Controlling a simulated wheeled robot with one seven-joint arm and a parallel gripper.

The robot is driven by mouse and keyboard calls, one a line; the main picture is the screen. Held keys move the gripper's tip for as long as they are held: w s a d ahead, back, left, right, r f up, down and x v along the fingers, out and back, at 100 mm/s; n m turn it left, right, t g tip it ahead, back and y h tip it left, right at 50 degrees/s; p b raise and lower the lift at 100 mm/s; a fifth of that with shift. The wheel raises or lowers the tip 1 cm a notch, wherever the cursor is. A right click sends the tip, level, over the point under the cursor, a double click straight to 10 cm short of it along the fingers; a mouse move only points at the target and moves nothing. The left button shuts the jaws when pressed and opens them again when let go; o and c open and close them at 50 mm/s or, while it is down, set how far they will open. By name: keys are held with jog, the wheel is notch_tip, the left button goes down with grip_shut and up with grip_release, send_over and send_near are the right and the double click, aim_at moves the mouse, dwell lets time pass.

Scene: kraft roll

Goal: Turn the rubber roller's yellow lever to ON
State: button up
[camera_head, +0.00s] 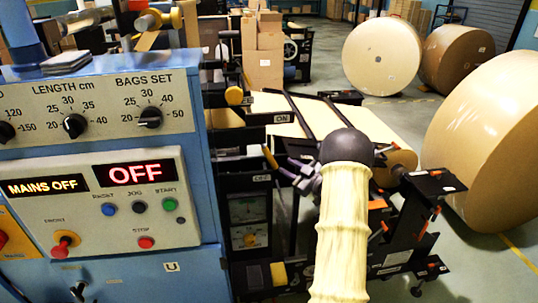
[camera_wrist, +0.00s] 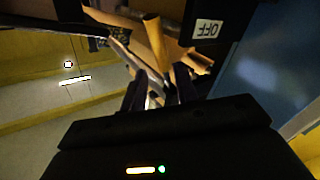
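The rubber roller's yellow lever (camera_head: 269,156) sticks up just above the OFF label (camera_head: 262,178) on the dark machine frame. The ON label (camera_head: 281,118) is higher and slightly to the right. My gripper (camera_head: 299,176) is just right of the lever, partly hidden by my dark wrist. In the wrist view, the fingers of my gripper (camera_wrist: 160,88) stand apart. A tan-yellow bar (camera_wrist: 155,42), which looks like the lever, runs down toward the gap between them; whether they touch it is unclear. The upside-down OFF label (camera_wrist: 207,29) is close by, upper right.
A blue control cabinet (camera_head: 105,85) with knobs and buttons stands at the left; its displays read OFF and MAINS OFF. Dark brackets (camera_head: 430,183) stick out right of my arm. Large paper rolls (camera_head: 490,140) stand at the right, with open floor between.

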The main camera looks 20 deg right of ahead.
aim_at(272, 157)
jog(key=p+x, duration=0.2)
jog(key=x, duration=0.8)
grip_shut()
